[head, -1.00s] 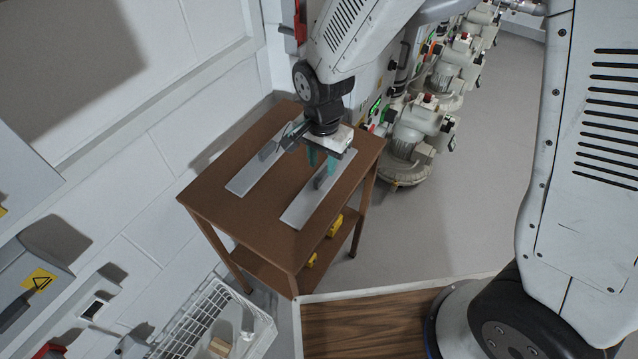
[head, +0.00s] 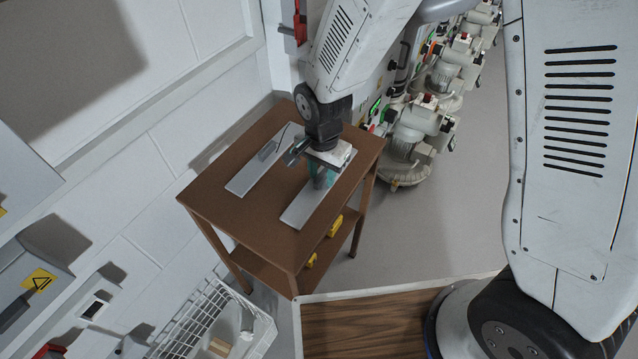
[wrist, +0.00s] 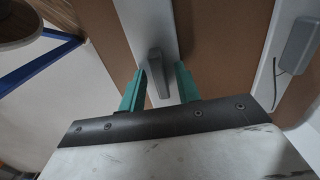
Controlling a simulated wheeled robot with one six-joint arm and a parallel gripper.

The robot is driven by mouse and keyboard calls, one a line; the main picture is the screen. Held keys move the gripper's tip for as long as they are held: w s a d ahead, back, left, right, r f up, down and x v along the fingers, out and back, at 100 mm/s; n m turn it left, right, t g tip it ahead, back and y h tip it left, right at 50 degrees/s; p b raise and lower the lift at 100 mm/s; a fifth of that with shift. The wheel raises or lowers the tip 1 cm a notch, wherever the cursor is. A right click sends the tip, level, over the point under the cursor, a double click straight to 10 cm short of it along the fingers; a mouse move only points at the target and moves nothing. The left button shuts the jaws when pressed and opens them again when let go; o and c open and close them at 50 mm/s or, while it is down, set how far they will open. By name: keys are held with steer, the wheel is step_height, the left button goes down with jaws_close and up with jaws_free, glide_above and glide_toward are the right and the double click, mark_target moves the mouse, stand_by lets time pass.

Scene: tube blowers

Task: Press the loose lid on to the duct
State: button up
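Two pale grey strips lie side by side on a brown table: a right strip (head: 300,214) and a left strip (head: 242,184). A narrow grey piece (wrist: 156,62) stands on the right strip and runs along it. I cannot tell whether it is duct, lid or both. My gripper (head: 321,179) points down over the right strip. In the wrist view its green fingers (wrist: 161,74) are apart, one on each side of the narrow piece, with gaps showing. In the head view the fingers hide most of that piece.
A grey box (wrist: 299,47) with a thin dark cable is on the left strip. The brown table (head: 215,197) has bare top around the strips. Yellow items (head: 335,225) are on its lower shelf. A white wire basket (head: 195,325) stands at lower left, and blower machines (head: 412,135) stand behind right.

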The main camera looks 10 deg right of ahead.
mark_target(322, 174)
jaws_close()
steer(key=shift+r, duration=0.1)
steer(key=shift+r, duration=2.9)
